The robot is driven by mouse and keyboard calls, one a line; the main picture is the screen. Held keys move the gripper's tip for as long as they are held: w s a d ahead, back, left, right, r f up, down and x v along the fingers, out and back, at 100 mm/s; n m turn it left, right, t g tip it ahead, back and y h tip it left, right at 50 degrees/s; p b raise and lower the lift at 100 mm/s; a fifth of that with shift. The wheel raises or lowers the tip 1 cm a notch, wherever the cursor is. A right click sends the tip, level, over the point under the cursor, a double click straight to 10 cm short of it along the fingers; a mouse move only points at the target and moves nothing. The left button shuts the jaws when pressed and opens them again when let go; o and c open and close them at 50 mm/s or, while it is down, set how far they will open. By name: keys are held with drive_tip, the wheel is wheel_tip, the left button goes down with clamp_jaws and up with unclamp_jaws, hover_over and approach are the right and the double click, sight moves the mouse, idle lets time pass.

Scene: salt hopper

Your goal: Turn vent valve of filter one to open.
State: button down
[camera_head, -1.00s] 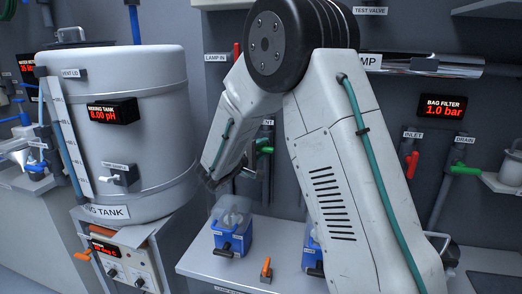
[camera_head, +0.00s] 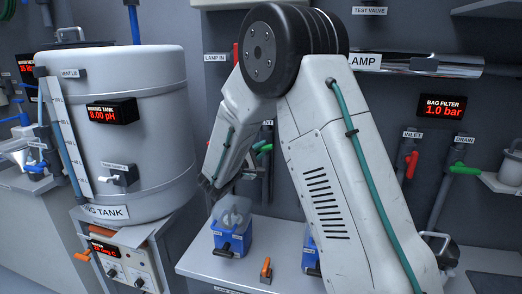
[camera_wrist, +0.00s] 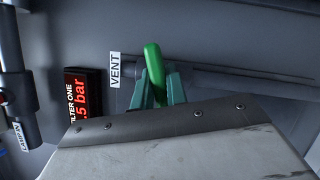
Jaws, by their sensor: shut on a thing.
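The green handle (camera_wrist: 154,74) of the vent valve stands by the "VENT" label (camera_wrist: 115,70) in the wrist view. It is tilted a little off upright in that picture. My gripper (camera_wrist: 157,88) has its two teal fingers shut on this handle, one on each side. The handle's lower end is hidden behind my gripper's housing. The red "FILTER ONE" display (camera_wrist: 83,94) is to the left and partly cut off; it ends in ".5 bar". In the head view my arm covers this area, and my fingertips are hidden.
A dark pipe (camera_wrist: 230,75) runs beside the handle along the grey wall. A "LAMP IN" pipe (camera_wrist: 18,95) stands at the left. In the head view, a blue-based container (camera_head: 232,228) stands on the bench below my wrist, and the mixing tank (camera_head: 140,165) is left of my arm.

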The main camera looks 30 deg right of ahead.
drive_tip(key=n+t, duration=0.2)
drive_tip(key=n, duration=0.2)
drive_tip(key=n+t, duration=0.1)
drive_tip(key=n, duration=0.4)
drive_tip(key=shift+f+t+h, duration=0.1)
drive_tip(key=shift+t+h, duration=0.2)
drive_tip(key=shift+t, duration=0.1)
drive_tip(key=n+t+y, duration=0.1)
drive_tip(key=n+t, duration=0.1)
drive_tip(key=n, duration=0.2)
drive_tip(key=n+t+y, duration=0.1)
drive_tip(key=n+t, duration=0.1)
drive_tip(key=n, duration=0.3)
drive_tip(key=shift+a, duration=0.1)
drive_tip(key=shift+n+y, duration=0.3)
drive_tip(key=shift+n, duration=0.1)
drive_tip(key=c, duration=1.4)
unclamp_jaws()
drive_tip(key=v, duration=0.7)
drive_tip(key=shift+s+a+f, duration=0.25)
